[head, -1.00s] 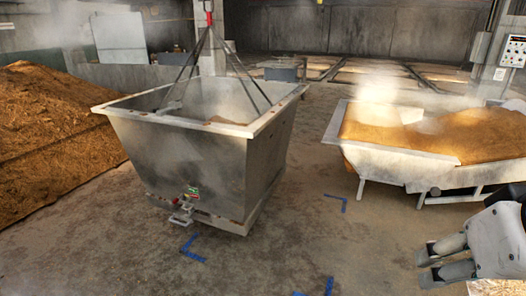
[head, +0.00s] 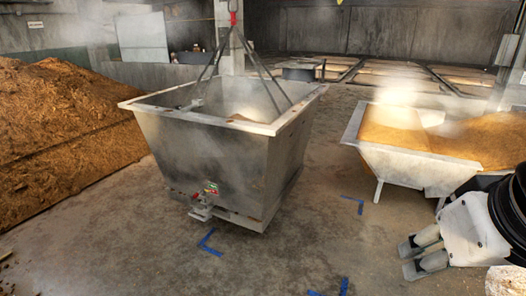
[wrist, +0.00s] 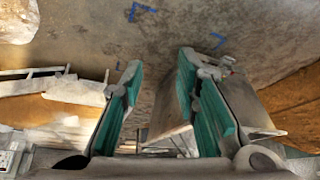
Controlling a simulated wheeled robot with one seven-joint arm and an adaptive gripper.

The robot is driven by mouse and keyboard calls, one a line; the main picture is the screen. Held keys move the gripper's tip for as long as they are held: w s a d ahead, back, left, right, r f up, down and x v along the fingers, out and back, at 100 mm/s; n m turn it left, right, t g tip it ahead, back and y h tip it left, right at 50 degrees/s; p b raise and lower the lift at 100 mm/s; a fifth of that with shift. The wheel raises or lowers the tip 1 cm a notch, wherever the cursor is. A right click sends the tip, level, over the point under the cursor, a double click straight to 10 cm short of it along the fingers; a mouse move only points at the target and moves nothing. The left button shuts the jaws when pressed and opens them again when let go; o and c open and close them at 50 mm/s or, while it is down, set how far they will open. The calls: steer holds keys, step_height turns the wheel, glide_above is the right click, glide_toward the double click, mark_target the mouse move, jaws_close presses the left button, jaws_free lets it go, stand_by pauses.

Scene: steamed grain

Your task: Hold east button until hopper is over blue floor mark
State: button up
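The grey metal hopper (head: 205,160) hangs by rods from a red hook (head: 233,18), low over the floor left of centre. A blue corner mark (head: 206,243) lies on the floor just in front of its near bottom edge. Another blue mark (head: 353,203) lies to its right, and further blue pieces (head: 343,286) are at the bottom edge. My gripper (head: 406,260) is at lower right, apart from the hopper. In the wrist view its teal-padded fingers (wrist: 165,95) are spread, with no object visibly held. I cannot make out an east button.
A white trough (head: 400,165) full of steaming grain stands at right, behind my gripper. A brown grain heap (head: 60,125) fills the left side. A control box (head: 507,49) is partly visible at the upper right edge. The floor between hopper and trough is open.

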jaws_close()
stand_by(1.0)
